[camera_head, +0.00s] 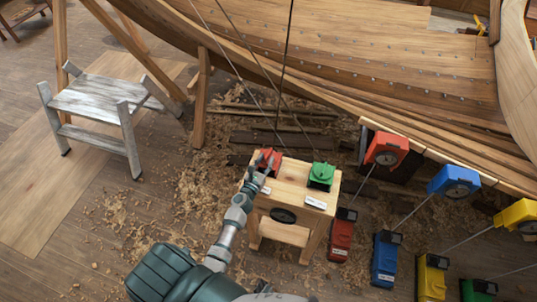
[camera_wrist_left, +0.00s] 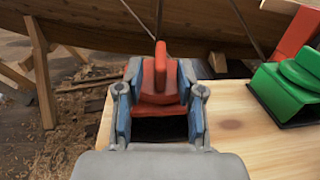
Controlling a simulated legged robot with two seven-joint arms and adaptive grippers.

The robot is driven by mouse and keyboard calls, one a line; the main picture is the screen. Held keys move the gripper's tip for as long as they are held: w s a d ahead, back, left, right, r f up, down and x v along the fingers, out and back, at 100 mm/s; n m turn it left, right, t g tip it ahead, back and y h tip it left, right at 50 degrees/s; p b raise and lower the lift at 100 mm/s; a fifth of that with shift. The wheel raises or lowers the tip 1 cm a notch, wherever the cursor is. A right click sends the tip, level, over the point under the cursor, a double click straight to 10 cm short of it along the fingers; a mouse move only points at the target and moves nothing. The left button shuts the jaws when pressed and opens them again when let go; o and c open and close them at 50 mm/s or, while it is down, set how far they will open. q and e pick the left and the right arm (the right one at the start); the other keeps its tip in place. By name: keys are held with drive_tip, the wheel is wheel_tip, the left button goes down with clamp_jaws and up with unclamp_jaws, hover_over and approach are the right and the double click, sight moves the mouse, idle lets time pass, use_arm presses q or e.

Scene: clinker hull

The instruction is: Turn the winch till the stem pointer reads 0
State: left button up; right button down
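A red winch (camera_head: 271,158) with an upright fin-like handle stands on a small wooden stand (camera_head: 292,180). A green winch (camera_head: 321,176) stands to its right on the same stand. My left gripper (camera_head: 263,164) is at the red winch. In the left wrist view its two fingers (camera_wrist_left: 160,85) are spread, one on each side of the red winch (camera_wrist_left: 161,65), with the narrow fin between them; whether they touch its red body I cannot tell. The green winch (camera_wrist_left: 290,88) shows at the right. I cannot make out which dial is the stem pointer or its reading. My right gripper is not in view.
Red (camera_head: 385,148), blue (camera_head: 453,180) and yellow (camera_head: 518,213) dial boxes line the hull (camera_head: 380,60), with rods down to coloured floor blocks (camera_head: 385,258). A grey step stool (camera_head: 95,103) stands left. Cords hang near the stand. Shavings cover the floor.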

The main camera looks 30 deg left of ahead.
sight(268, 155)
use_arm(q)
drive_tip(key=shift+w+a, duration=0.2)
drive_tip(key=shift+w, duration=1.55)
clamp_jaws()
drive_tip(key=shift+h, duration=0.3)
